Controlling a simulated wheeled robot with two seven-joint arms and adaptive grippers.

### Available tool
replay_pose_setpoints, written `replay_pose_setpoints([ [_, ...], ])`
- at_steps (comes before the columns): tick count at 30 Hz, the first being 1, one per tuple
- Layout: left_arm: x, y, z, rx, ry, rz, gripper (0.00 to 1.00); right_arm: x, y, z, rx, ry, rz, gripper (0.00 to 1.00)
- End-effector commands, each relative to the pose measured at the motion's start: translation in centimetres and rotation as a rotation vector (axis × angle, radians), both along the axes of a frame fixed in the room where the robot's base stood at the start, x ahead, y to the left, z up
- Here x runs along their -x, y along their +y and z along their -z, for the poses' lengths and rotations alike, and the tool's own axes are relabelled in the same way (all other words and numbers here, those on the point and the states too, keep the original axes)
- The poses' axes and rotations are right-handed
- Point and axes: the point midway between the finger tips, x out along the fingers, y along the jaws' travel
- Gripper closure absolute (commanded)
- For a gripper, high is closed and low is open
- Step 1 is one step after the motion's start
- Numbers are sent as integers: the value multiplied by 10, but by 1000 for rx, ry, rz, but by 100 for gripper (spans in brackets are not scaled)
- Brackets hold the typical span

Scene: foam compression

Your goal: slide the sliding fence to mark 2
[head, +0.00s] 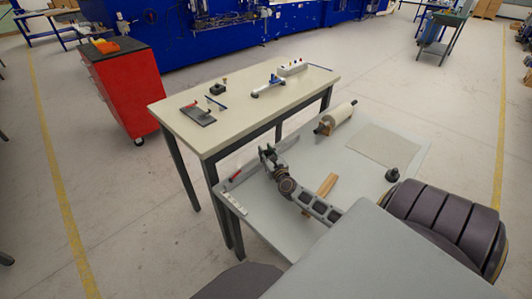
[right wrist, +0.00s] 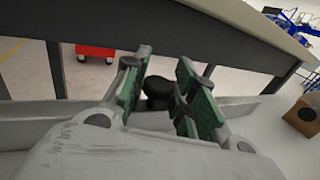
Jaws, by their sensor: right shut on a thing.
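The sliding fence (head: 240,174) is a long grey bar along the far left edge of the near grey table. In the right wrist view the fence (right wrist: 45,133) runs across behind the fingers, with a black knob (right wrist: 157,92) at its middle. My right gripper (head: 267,154) is at the fence; its green-padded fingers (right wrist: 160,95) are on both sides of the knob and shut on it. A pale strip with small dark marks (head: 230,203) lies at the table's left corner; its numbers are too small to read. My left gripper is not in view.
On the near table (head: 265,225) are a wooden piece (head: 326,185), a pale roll (head: 337,117), a flat sheet (head: 385,142) and a black knobbed object (head: 393,174). A red-tipped item (head: 235,174) is by the fence. A second table (head: 240,110) with tools stands behind.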

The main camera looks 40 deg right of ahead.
Motion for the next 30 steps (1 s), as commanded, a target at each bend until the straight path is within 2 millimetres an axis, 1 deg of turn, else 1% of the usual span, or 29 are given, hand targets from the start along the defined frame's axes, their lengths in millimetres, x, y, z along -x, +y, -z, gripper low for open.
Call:
replay_pose_setpoints([
  [1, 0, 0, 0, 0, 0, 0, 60, 0, 0, 0, 0, 0, 0, 97],
  [2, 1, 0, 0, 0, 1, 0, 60, 0, 0, 0, 0, 0, 0, 100],
  [11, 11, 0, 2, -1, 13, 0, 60, 2, 0, 0, 0, 0, 1, 100],
  [18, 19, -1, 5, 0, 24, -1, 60, 17, -1, 2, -1, 1, -1, 100],
  [22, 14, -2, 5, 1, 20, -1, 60, 28, -2, 2, -2, 0, 0, 100],
  [30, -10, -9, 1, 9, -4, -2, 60, 50, -4, 2, -1, 1, -1, 100],
])
